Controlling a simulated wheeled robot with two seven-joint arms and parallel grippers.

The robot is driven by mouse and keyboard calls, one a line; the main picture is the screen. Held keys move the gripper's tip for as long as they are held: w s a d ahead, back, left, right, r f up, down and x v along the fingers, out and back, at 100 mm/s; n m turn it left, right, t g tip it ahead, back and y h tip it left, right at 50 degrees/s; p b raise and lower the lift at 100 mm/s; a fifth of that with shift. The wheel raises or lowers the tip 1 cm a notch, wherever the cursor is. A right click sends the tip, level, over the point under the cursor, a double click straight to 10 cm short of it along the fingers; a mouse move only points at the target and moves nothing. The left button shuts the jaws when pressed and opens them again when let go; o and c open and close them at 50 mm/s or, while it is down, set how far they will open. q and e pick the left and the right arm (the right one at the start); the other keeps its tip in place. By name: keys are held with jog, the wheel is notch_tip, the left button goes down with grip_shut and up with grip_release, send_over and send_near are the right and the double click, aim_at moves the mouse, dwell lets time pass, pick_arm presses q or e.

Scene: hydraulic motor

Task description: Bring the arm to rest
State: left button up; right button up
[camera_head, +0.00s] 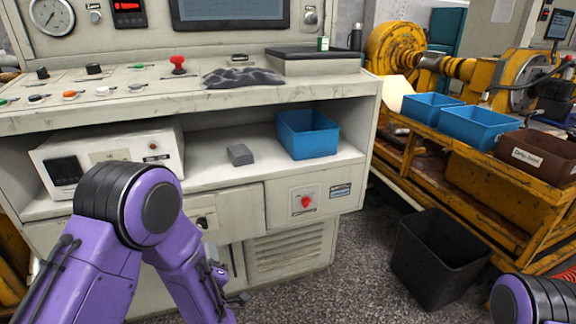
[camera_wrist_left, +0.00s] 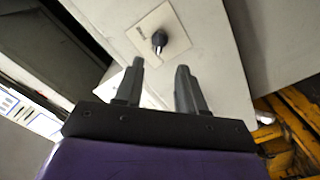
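My left arm comes in from the lower left in the head view, bends at a black elbow joint and reaches down in front of the cabinet. My left gripper (camera_wrist_left: 160,67) shows clearly in the left wrist view. Its two grey fingers are apart with nothing between them. A black rotary knob on a pale plate (camera_wrist_left: 158,40) lies beyond the fingertips, apart from them. In the head view, the lower forearm leaves the picture at the bottom edge. My right arm shows only as a purple and black part at the lower right corner; its gripper is out of view.
A grey control cabinet (camera_head: 110,122) stands close in front, its shelf holding a blue bin (camera_head: 308,135) and a grey block (camera_head: 240,154). A black bin (camera_head: 437,262) stands on the floor. A yellow bench with blue bins (camera_head: 478,126) is at the right.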

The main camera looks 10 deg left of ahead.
pick_arm(q)
jog(key=s+d+f+m+g+h, duration=0.1)
jog(key=s+f+m+g+h, duration=0.25)
jog(key=s+f, duration=0.35)
jog(key=s+d+f+m+g+h, duration=0.1)
jog(key=s+f+m+g+h, duration=0.25)
jog(key=f, duration=0.55)
jog(key=s+f+m+g+y, duration=0.1)
jog(key=s+f+g, duration=0.25)
jog(key=s, duration=0.55)
jog(key=s+f+m+g, duration=0.1)
jog(key=s+f+g, duration=0.1)
jog(key=s+f, duration=0.5)
jog(key=s+r+p, duration=0.3)
jog(key=r+p, duration=1.8)
jog(key=r, duration=0.2)
jog(key=shift+s+a, duration=0.2)
jog(key=shift+a, duration=0.05)
jog(key=shift+r, duration=0.1)
